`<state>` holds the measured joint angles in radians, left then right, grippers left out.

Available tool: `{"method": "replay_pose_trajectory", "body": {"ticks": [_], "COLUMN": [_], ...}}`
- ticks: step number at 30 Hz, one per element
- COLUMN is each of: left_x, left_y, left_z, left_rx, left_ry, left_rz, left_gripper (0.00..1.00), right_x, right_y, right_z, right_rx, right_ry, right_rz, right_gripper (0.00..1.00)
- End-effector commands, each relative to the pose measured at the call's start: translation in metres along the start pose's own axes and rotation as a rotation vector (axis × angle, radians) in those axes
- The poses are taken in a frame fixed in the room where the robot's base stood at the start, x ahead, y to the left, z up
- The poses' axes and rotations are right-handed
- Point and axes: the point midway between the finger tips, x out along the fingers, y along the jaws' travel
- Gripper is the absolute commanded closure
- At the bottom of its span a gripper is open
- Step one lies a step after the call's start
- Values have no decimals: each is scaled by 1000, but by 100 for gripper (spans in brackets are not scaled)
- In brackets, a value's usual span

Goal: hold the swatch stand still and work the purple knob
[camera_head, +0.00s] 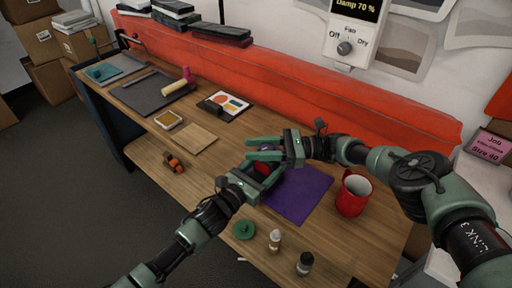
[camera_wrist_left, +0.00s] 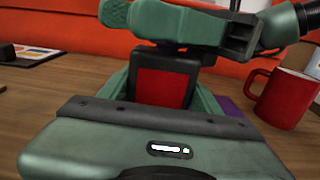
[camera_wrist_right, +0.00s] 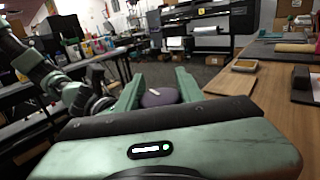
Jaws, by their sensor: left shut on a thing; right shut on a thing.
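The swatch stand (camera_wrist_left: 165,85) shows a red panel in a dark frame in the left wrist view, between my left fingers. In the head view its red face (camera_head: 262,168) is mostly hidden by both grippers. My left gripper (camera_head: 262,174) is shut on the stand, at the left edge of a purple sheet. The purple knob (camera_wrist_right: 160,97) is round and sits between my right fingers in the right wrist view. My right gripper (camera_head: 262,147) reaches across from the right above the stand and is shut on the knob.
A red mug (camera_head: 352,196) stands right of the purple sheet (camera_head: 300,192). An orange-and-black item (camera_head: 174,162) lies left. A red padded barrier (camera_head: 300,85) runs behind the table.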

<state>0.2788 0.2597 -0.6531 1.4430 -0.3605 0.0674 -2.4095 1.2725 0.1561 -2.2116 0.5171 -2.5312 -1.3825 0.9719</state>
Motion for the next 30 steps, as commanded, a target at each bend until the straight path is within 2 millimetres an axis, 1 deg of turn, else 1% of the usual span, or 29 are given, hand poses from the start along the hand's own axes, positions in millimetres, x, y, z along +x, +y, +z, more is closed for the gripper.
{"method": "replay_pose_trajectory", "body": {"ticks": [1,16,17,18,19,27,30], "left_x": [0,0,0,0,0,0,0], "left_y": [-3,-2,-2,-2,-2,-1,-1], "left_z": [0,0,0,0,0,0,0], "left_rx": [1,3,3,3,3,1,1], "left_ry": [-2,0,0,0,0,0,0], "left_rz": [-6,-4,-4,-3,-3,-1,-1], "left_gripper": [91,91,91,91,91,91,91], "right_x": [0,0,0,0,0,0,-6], "right_y": [-1,1,1,1,1,1,1], "right_z": [0,0,0,0,0,0,0], "right_rx": [0,0,0,0,0,0,0], "right_ry": [3,3,3,3,3,2,3], "right_rz": [4,19,19,19,19,19,18], "right_gripper": [100,100,55,44,41,41,41]}}
